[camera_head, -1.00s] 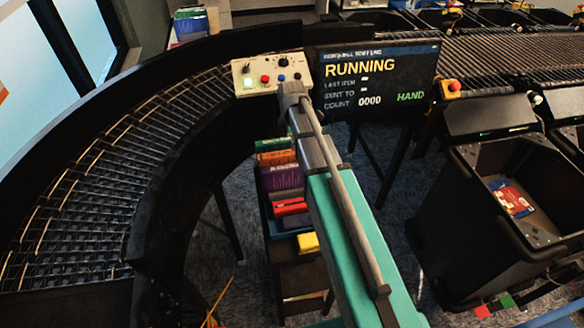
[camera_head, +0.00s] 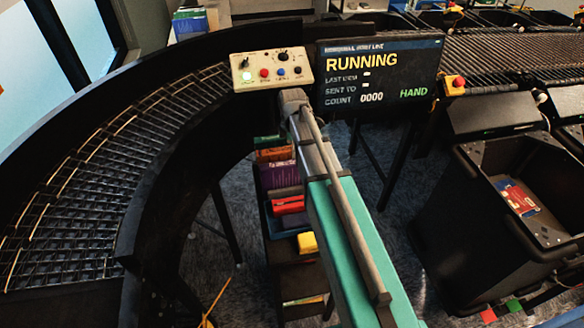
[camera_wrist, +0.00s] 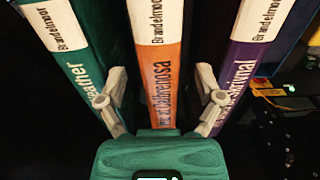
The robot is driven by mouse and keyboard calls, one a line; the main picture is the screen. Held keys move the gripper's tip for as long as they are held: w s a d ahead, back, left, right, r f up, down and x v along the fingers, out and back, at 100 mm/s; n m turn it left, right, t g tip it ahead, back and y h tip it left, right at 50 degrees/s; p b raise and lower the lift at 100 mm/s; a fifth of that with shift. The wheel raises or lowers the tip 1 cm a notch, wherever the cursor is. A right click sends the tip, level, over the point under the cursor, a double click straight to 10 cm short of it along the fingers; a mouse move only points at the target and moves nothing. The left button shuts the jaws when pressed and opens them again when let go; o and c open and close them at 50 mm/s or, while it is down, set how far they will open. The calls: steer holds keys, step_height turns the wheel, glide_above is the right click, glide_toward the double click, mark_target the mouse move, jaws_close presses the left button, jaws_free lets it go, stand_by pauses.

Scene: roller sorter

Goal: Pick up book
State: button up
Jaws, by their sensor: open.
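In the wrist view, an orange book (camera_wrist: 160,60) stands between a green book (camera_wrist: 80,60) on the left and a purple book (camera_wrist: 235,65) on the right, their lettered spines facing me. My gripper (camera_wrist: 161,76) is open, with one finger at each side of the orange spine, over the edges of the neighbouring books. I cannot tell whether the fingers touch them. In the head view, the row shows left of my arm, with the orange book (camera_head: 273,155) and the purple book (camera_head: 280,176). My gripper is hidden there.
Red (camera_head: 288,205) and yellow (camera_head: 307,242) items share the dark stand (camera_head: 300,275) with the books. A curved roller conveyor (camera_head: 120,165) lies left, a button panel (camera_head: 272,70) and screen (camera_head: 378,75) behind. A black bin (camera_head: 470,215) holding a book stands right.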

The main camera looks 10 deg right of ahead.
steer(key=shift+f, duration=0.15)
stand_by(0.5)
jaws_close()
